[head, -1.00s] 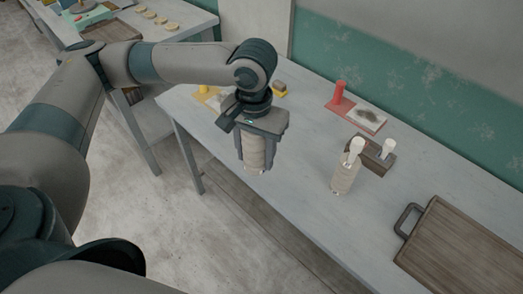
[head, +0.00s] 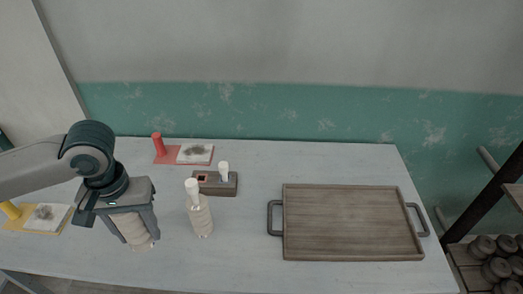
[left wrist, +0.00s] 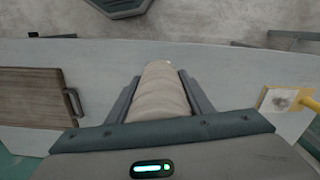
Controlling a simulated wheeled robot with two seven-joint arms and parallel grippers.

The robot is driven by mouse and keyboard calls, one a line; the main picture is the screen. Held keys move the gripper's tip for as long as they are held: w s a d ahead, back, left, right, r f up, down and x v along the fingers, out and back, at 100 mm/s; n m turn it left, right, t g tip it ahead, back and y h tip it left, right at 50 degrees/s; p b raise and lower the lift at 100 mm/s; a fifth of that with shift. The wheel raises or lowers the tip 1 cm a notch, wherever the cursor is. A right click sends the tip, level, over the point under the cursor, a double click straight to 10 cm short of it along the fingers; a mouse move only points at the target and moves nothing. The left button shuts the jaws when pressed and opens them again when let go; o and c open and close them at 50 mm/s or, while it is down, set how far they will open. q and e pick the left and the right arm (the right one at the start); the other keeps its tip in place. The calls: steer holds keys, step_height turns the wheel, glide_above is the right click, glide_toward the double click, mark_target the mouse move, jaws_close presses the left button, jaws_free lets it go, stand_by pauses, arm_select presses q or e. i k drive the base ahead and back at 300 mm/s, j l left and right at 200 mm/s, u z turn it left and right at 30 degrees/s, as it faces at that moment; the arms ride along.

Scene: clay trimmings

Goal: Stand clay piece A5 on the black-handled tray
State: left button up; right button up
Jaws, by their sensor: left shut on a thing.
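My left gripper (head: 138,236) is shut on a pale beige, ridged cylinder of clay (head: 131,226), held roughly upright with a slight tilt. No label can be read on it. In the left wrist view the clay (left wrist: 160,92) sits between the two fingers. It is over the left part of the table; I cannot tell whether its foot touches the top. The black-handled tray (head: 350,222) is a brown wooden board with a raised rim and a dark handle at each end. It lies empty on the right part of the table. My right gripper is not in view.
A beige bottle-like piece with a white top (head: 201,216) stands between gripper and tray. Behind it is a dark wooden block (head: 213,189) holding a white-topped item. A red stand (head: 166,156) with a smudged white tile and a yellow one (head: 22,224) lie further left.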

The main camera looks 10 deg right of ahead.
mark_target(341, 238)
steer(key=z, duration=0.4)
steer(key=i+l+z, duration=0.1)
steer(key=z, duration=0.25)
steer(key=i+z, duration=0.15)
steer(key=z, duration=0.6)
steer(key=i, duration=0.05)
